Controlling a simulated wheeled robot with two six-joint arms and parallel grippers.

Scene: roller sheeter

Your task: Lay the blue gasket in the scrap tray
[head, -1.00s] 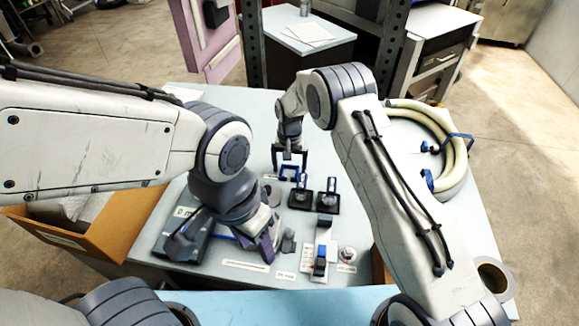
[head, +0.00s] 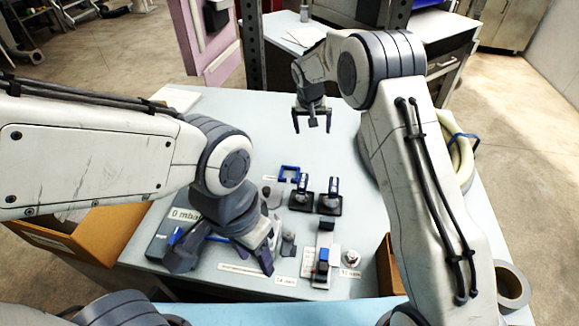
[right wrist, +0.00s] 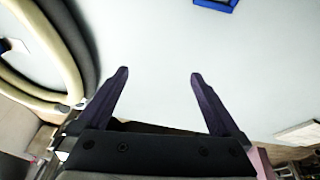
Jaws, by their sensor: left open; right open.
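The blue gasket (head: 289,174), a small square frame, lies flat on the light table behind two black-based fixtures. Part of a blue piece, probably the gasket, shows at the top edge of the right wrist view (right wrist: 215,3). My right gripper (head: 312,129) is open and empty, above the table beyond the gasket and apart from it; its two bare fingers also show in the right wrist view (right wrist: 159,74). My left gripper (head: 222,264) is open, low at the front left over a grey device. I cannot tell which thing is the scrap tray.
The grey device (head: 183,214) reads "0 mbar". Two black-based fixtures (head: 329,205) stand before the gasket. A blue-topped block (head: 321,268) sits at the front. Cardboard boxes (head: 105,232) stand left and right. A hose coil (head: 463,160) lies right.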

